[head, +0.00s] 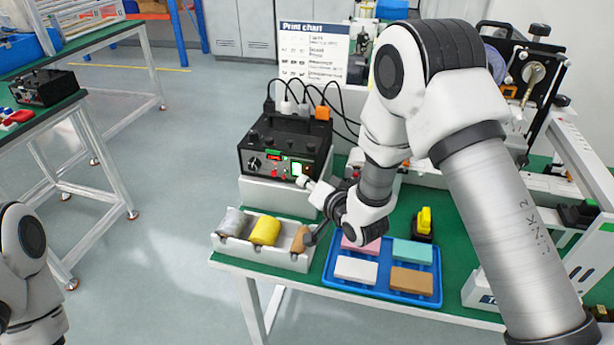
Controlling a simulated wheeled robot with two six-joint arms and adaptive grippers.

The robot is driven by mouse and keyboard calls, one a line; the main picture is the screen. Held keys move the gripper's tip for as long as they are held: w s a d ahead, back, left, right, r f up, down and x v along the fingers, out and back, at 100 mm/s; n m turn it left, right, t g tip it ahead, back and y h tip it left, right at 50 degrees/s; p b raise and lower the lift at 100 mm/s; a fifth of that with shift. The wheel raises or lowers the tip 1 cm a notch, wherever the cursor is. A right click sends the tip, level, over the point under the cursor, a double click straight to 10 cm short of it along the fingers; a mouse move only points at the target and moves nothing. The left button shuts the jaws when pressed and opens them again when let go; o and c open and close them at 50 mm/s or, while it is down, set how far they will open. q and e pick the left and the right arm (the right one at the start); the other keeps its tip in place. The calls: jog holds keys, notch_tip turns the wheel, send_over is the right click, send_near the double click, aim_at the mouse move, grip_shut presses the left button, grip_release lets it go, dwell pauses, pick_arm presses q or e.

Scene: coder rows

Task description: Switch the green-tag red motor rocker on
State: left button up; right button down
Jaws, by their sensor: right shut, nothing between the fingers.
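A black control box (285,145) stands on a white block at the back of the green-topped table. Its front panel has a knob (254,163), a small red part with green at its edge (273,156), small red parts low on the panel (275,173) and a bright green-and-white patch (297,168). Which of these is the green-tag red rocker, and its on or off position, is too small to tell. My right gripper (304,182) is shut and empty, its tip close to the panel's lower right; contact cannot be told. My left gripper is out of view; only that arm shows at the left edge.
A white tray (227,253) with rolls lies in front of the box. A blue tray (345,283) holds coloured blocks beneath my right arm. Cables (327,98) rise behind the box. A yellow-and-black part (424,222) and a machine stand to the right. Another black box (45,87) sits on the left table.

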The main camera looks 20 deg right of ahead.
jog(key=shift+w+d, duration=0.1)
jog(key=shift+w, duration=0.05)
dwell(0.3)
jog(key=shift+s+a+r, duration=0.1)
jog(key=shift+s+a, duration=0.35)
jog(key=shift+s, duration=0.2)
jog(key=shift+s+a+r+p, duration=0.2)
jog(key=shift+s+a, duration=0.5)
jog(key=shift+s, duration=0.35)
jog(key=shift+s+a+r+p, duration=0.2)
jog(key=shift+s+a, duration=0.5)
jog(key=shift+s, duration=0.3)
